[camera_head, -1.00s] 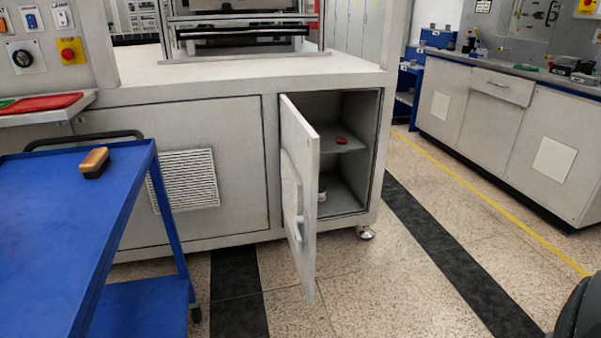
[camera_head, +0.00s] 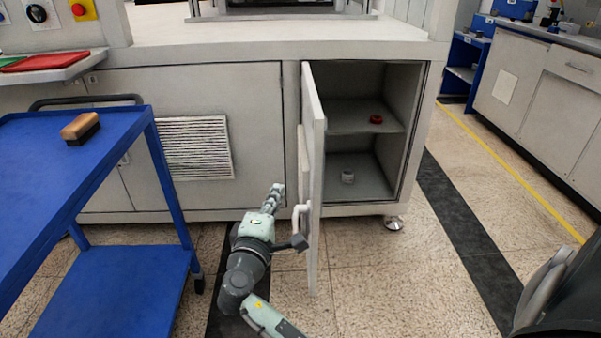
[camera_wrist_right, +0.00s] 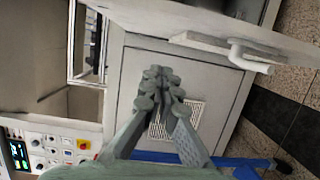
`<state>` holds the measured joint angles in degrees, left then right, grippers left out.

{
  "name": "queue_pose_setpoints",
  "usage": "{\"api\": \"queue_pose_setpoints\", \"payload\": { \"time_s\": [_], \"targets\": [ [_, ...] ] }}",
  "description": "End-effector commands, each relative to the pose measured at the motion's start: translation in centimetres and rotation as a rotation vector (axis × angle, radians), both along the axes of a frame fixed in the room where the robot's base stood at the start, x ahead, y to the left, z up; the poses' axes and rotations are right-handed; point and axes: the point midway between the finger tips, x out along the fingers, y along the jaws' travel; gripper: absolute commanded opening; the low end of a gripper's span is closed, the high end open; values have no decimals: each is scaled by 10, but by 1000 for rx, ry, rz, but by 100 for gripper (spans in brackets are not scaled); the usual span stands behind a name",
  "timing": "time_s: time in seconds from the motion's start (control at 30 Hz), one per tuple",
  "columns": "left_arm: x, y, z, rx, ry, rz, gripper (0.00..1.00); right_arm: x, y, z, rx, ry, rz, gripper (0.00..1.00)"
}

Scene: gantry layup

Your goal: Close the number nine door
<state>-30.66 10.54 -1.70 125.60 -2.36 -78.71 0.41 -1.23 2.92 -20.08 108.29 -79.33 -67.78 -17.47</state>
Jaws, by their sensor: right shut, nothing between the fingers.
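The cabinet door (camera_head: 313,170) is a light grey panel hinged at its left side. It stands swung wide out from the cabinet, seen nearly edge-on. No number is legible on it. Its white handle (camera_head: 299,217) sits on the outer, left-facing side and also shows in the right wrist view (camera_wrist_right: 246,58). My right gripper (camera_head: 278,188) is shut and empty, left of the door on its outer side, fingers pointing toward the cabinet front. In the right wrist view the closed fingers (camera_wrist_right: 160,76) are apart from the handle. My left gripper is not in view.
The open compartment (camera_head: 360,145) has a shelf with a red item (camera_head: 376,119) on it and a small pale item (camera_head: 347,176) below. A blue cart (camera_head: 75,160) with a brush (camera_head: 80,128) stands at left. A dark object fills the lower right corner.

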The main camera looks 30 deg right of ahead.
Motion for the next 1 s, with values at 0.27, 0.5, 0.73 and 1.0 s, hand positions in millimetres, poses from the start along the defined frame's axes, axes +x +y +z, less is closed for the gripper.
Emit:
{"api": "queue_pose_setpoints", "payload": {
  "time_s": [0.27,0.5,0.73,1.0],
  "targets": [
    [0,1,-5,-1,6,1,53,26,-24,10,-30,-11,-3,0],
    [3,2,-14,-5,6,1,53,62,-62,9,-27,-10,-4,0],
    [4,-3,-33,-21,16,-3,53,57,-92,8,-26,-7,-2,0],
    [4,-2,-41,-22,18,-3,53,49,-104,7,-23,-8,-1,0]
  ]
}}
